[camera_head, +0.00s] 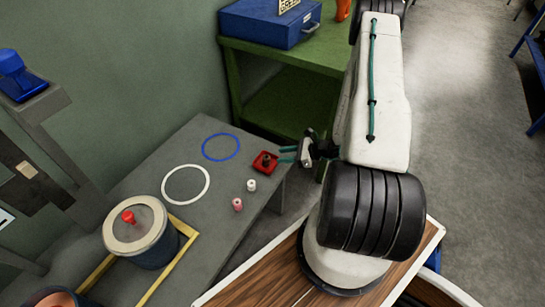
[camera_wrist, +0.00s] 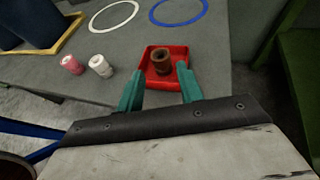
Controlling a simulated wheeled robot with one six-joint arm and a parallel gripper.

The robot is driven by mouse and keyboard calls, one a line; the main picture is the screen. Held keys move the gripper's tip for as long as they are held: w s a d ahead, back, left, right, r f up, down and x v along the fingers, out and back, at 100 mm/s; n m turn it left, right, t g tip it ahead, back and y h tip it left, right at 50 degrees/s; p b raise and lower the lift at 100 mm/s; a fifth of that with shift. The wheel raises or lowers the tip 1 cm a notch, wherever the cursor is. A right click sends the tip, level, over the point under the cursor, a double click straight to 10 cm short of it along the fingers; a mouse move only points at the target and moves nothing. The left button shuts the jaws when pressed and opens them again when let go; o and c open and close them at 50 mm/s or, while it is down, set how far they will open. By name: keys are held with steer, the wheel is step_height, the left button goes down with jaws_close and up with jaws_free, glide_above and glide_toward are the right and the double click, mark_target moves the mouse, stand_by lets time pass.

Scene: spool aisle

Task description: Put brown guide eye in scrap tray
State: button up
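The brown guide eye (camera_wrist: 161,59) is a short cylinder with a hole in its top. It stands upright inside the red scrap tray (camera_wrist: 178,51), and both also show in the head view, where the tray (camera_head: 259,168) sits near the right edge of the grey table and the guide eye (camera_head: 266,160) is small and dark. My gripper (camera_wrist: 160,75) has two teal fingers spread apart, with a gap between them and nothing held. The fingertips are at the near side of the tray, also seen in the head view (camera_head: 284,155).
A white guide eye (camera_head: 251,185) and a pink one (camera_head: 237,204) stand on the grey table (camera_head: 205,235). A white ring (camera_head: 186,185) and a blue ring (camera_head: 221,147) lie flat behind them. A large spool (camera_head: 138,225) stands left in a yellow frame. A green bench (camera_head: 285,65) is behind.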

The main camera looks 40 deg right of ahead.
steer(key=a+r+n+g+y, duration=0.1)
steer(key=a+r+n+g, duration=0.3)
steer(key=r, duration=0.6)
steer(key=a+r+n+g, duration=0.2)
steer(key=a+r+n, duration=0.35)
steer(key=r, duration=0.55)
steer(key=a+r+n+g+y, duration=0.1)
steer(key=a+r+n+g, duration=0.3)
steer(key=r, duration=0.6)
steer(key=s+a+r+n+g+h, duration=0.2)
steer(key=s+a+r+n+h, duration=0.3)
steer(key=s+a+r+n, duration=0.45)
steer(key=s+r+n+t+h, duration=0.1)
steer(key=s+r+n+h, duration=0.1)
steer(key=s, duration=0.4)
steer(key=s+d+r+n+t+h, duration=0.1)
steer(key=s+r+n+h, duration=0.2)
steer(key=s+r, duration=0.2)
steer(key=shift+s+d+r+t+h, duration=0.15)
steer(key=shift+s+r+t+h, duration=0.15)
steer(key=shift+s+t, duration=0.15)
